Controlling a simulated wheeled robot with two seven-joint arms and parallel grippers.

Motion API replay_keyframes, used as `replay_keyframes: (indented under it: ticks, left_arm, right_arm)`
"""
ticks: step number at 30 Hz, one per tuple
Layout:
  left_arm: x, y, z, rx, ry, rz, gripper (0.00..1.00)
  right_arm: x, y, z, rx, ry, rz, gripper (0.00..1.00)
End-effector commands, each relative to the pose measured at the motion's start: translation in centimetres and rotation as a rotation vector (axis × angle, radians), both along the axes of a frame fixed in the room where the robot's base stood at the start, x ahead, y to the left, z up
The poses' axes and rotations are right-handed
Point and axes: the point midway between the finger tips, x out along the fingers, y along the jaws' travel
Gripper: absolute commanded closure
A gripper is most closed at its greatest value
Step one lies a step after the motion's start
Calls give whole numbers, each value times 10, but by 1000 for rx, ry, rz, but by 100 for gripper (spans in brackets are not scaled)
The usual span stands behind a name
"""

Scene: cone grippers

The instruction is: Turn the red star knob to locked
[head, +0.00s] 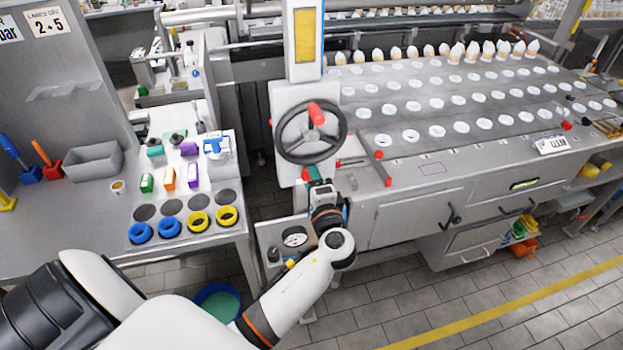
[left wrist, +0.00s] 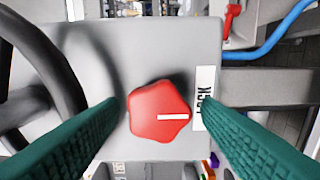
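The red star knob (left wrist: 155,100) sits on a grey panel in the left wrist view. Its white pointer line lies level and points right, toward a white label (left wrist: 204,92) that reads LOCK sideways. My left gripper (left wrist: 160,104) is open, with one green finger on each side of the knob. Gaps show between the knob and both fingers, so it is not gripped. In the head view my left gripper (head: 316,178) is at the machine's front post below the handwheel, and a bit of red shows beside its fingertips. My right gripper is not in view.
A black handwheel (head: 290,150) with a red handle is just above my left gripper. A machine with rows of white cups (head: 440,95) stands to the right. A side table (head: 60,215) with coloured blocks and rings is at left. A blue hose (left wrist: 275,45) shows in the wrist view.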

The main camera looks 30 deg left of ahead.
Motion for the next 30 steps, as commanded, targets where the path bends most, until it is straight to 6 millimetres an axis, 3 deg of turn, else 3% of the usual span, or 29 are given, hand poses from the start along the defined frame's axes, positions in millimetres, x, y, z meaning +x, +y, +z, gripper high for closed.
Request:
replay_keyframes:
  ticks: [8, 21, 30]
  left_arm:
    - [-3, -4, -1, -2, -2, -1, 42]
    - [-57, -68, -5, -4, -2, -1, 42]
    - [-77, -91, -1, -1, 0, 1, 42]
  right_arm:
    - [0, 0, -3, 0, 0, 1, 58]
    - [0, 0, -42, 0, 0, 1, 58]
    - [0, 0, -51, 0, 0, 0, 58]
